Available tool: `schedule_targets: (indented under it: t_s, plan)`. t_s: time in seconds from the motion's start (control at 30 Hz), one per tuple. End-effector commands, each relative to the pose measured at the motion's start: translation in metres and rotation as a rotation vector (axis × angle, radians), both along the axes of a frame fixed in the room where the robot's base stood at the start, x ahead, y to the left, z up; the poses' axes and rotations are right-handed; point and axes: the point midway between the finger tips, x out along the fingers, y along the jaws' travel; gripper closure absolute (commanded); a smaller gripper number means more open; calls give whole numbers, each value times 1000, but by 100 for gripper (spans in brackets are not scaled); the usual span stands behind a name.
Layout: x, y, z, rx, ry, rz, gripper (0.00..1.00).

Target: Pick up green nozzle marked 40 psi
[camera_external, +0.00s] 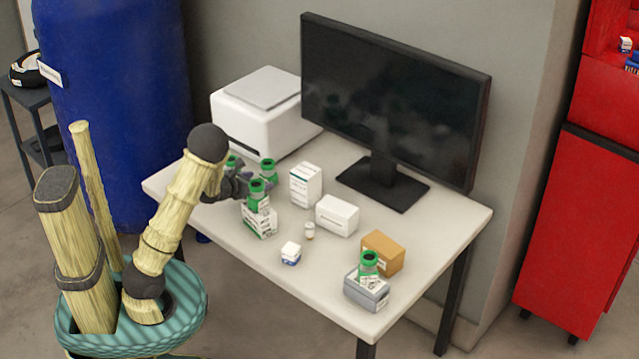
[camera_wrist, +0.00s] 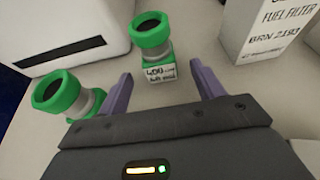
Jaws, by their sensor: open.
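A green nozzle with a dark open top, grey neck and white label (camera_wrist: 152,38) stands upright ahead of my gripper in the wrist view. Its label seems to start with "40", but the small print is blurred. It appears to be the nozzle behind my gripper in the external view (camera_external: 268,170). My gripper (camera_wrist: 163,82) is open and empty, its purple fingers apart, with the label base between or just beyond the tips. It also shows in the external view (camera_external: 240,186). A second green nozzle (camera_wrist: 65,95) stands by the left finger, its label hidden.
Another green nozzle (camera_external: 257,194) stands on a white-green box (camera_external: 260,220) close to my gripper. One more (camera_external: 368,263) sits on a grey box at the table's right. A white printer (camera_external: 265,115) and a fuel filter box (camera_wrist: 262,35) flank the nozzle ahead.

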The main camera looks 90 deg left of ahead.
Motion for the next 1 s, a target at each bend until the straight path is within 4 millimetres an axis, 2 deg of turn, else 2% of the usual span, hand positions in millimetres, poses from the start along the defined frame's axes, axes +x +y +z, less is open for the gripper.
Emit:
schedule_targets:
  t_s: [0.43,0.8,1.0]
  plan:
    - [7,7,-4,0,-1,-1,33]
    - [35,38,-22,1,0,-1,33]
    - [37,40,-23,0,0,0,33]
